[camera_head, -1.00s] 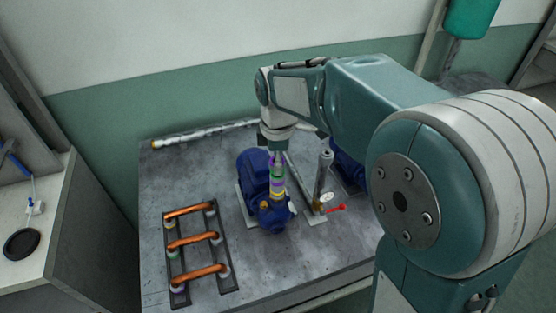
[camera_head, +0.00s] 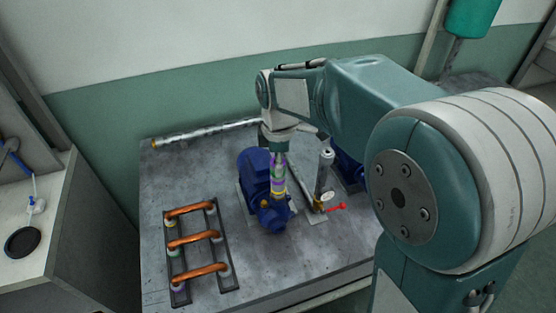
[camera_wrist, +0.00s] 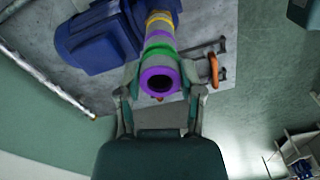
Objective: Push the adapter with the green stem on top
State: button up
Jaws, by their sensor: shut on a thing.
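The adapter (camera_wrist: 160,65) is a grey tubular piece with a green band and a purple ring around its dark open end. It stands in line above a purple and yellow banded fitting on the blue pump (camera_head: 258,178), which also shows in the wrist view (camera_wrist: 95,40). My gripper (camera_wrist: 160,90) is shut on the adapter, one finger on each side near the purple end. In the head view my gripper (camera_head: 278,152) points down over the pump's outlet. I cannot tell whether the adapter is fully seated on the fitting below.
A rack with several copper pipes (camera_head: 197,240) lies on the metal table (camera_head: 155,200) to the left. A pressure gauge (camera_head: 326,197) with a red-handled valve (camera_head: 337,207) and an upright grey cylinder (camera_head: 325,170) stand close to the right. A long pipe (camera_head: 205,133) lies at the back.

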jog(key=shift+f, duration=0.25)
dwell(0.4)
jog(key=o, duration=1.1)
jog(key=shift+r, duration=3)
notch_tip(320, 180, up, 12)
jog(key=shift+a+f, duration=0.1)
